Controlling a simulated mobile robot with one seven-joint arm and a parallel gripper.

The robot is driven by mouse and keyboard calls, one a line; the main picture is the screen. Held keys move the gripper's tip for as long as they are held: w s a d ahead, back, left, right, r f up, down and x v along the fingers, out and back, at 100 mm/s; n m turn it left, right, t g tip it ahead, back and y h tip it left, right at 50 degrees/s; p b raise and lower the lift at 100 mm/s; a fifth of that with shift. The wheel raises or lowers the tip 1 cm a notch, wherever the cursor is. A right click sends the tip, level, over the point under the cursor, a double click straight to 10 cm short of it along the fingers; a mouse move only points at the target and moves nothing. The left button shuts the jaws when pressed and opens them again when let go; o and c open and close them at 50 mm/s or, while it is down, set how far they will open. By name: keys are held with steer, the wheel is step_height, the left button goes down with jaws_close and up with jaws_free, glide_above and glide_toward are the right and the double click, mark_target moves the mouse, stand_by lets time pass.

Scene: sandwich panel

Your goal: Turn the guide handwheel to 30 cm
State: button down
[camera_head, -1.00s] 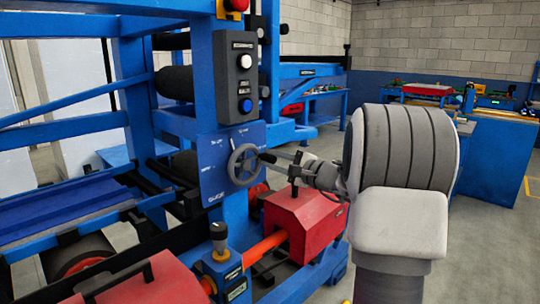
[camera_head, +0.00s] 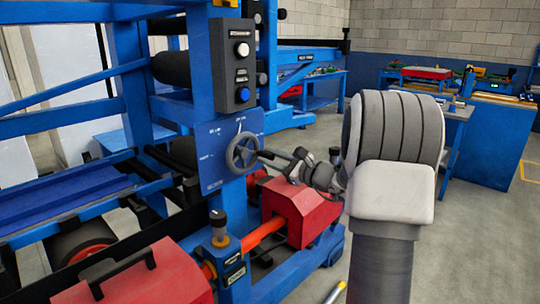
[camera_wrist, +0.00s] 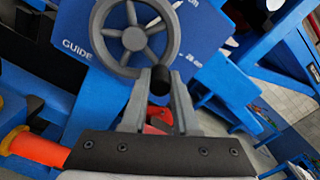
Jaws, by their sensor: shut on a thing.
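The guide handwheel (camera_head: 243,152) is a dark grey spoked wheel on a blue panel (camera_head: 212,170) with white marks around it. It also shows close up in the wrist view (camera_wrist: 135,39), where "GUIDE" is readable on the panel and a "cm" mark shows at right. My gripper (camera_wrist: 160,88) is shut on the wheel's black handle knob (camera_wrist: 160,79), at the rim's lower side in that view. In the head view my gripper (camera_head: 272,158) reaches the knob from the right.
A dark control box (camera_head: 234,65) with white, black and blue buttons is above the wheel. A red housing (camera_head: 300,210) sits below my gripper. A blue machine frame (camera_head: 212,60) surrounds the panel. Open floor (camera_head: 470,240) lies at right.

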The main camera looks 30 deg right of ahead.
steer(key=shift+f, duration=0.15)
steer(key=c, duration=0.7)
jaws_free()
steer(key=p+v, duration=0.1)
steer(key=v, duration=1.6)
steer(key=shift+s+r+p, duration=0.2)
steer(key=shift+s+p, duration=0.05)
steer(key=shift+p, duration=0.15)
